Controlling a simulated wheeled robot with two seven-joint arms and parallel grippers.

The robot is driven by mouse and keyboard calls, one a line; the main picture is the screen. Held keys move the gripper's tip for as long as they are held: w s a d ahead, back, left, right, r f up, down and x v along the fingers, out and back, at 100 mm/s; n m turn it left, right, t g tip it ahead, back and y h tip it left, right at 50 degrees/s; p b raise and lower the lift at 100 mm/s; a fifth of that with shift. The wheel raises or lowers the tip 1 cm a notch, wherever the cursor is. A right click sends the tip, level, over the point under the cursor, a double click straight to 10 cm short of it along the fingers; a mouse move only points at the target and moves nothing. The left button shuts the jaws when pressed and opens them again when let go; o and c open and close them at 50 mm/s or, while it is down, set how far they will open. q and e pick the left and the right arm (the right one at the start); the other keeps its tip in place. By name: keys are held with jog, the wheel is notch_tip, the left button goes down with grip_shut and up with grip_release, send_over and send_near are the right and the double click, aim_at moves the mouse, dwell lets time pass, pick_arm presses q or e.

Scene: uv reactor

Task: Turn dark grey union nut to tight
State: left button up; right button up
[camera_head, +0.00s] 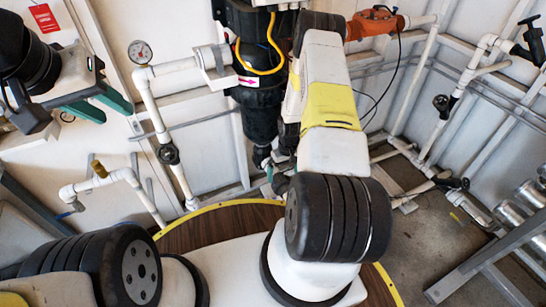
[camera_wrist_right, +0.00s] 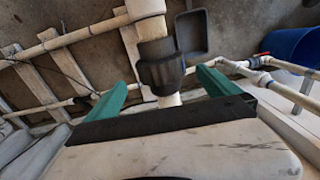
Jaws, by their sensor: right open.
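In the right wrist view, a dark grey union nut (camera_wrist_right: 162,72) sits around a white pipe (camera_wrist_right: 152,28). A black handle-like part (camera_wrist_right: 191,33) stands beside it. My right gripper (camera_wrist_right: 163,80) is open, with one green finger on each side of the nut and visible gaps between. In the head view, my right arm covers most of this gripper; only a bit of green (camera_head: 270,173) shows by the dark fitting (camera_head: 262,156) below the black housing. My left gripper (camera_head: 112,114) is at the upper left, its green fingers apart and empty, away from the nut.
A black reactor housing (camera_head: 262,110) with a yellow cable hangs at the back centre. White pipes with a gauge (camera_head: 139,52) stand to its left. An orange device (camera_head: 375,23) is at upper right. A metal frame (camera_head: 480,265) stands at lower right. A blue bin (camera_wrist_right: 292,48) shows in the wrist view.

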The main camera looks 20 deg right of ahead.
aim_at(282, 185)
jog(key=f, duration=0.7)
jog(key=shift+s+a, duration=0.15)
jog(key=shift+a, duration=0.1)
jog(key=shift+a+f, duration=0.1)
jog(key=shift+f, duration=0.15)
jog(key=c, duration=1.3)
